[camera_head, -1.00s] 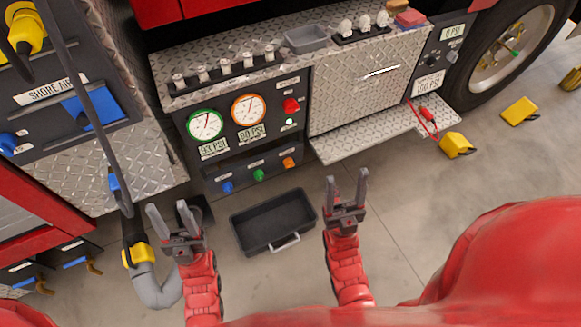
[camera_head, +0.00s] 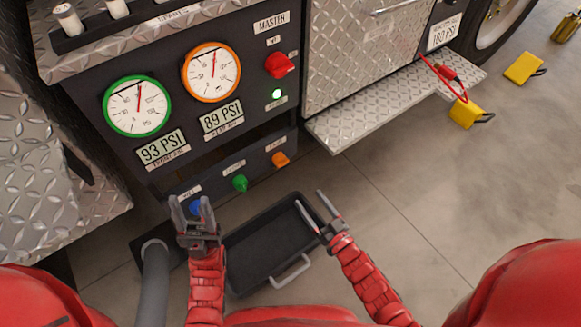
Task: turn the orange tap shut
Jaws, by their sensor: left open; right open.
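The orange tap (camera_head: 280,159) sits at the right end of the lower dark panel, right of the green tap (camera_head: 240,183) and the blue tap (camera_head: 195,207). My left gripper (camera_head: 191,208) is open and empty, and its fingers partly cover the blue tap. My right gripper (camera_head: 312,213) is open and empty, below and right of the orange tap and apart from it. Its fingers show over the right edge of the black tray.
A black tray (camera_head: 236,285) with a grey handle lies on the floor below the taps. Above are a green-ringed gauge (camera_head: 137,107), an orange-ringed gauge (camera_head: 211,72) and a red master knob (camera_head: 280,65). A metal step (camera_head: 385,105) juts out at right. A grey hose (camera_head: 154,285) stands at left.

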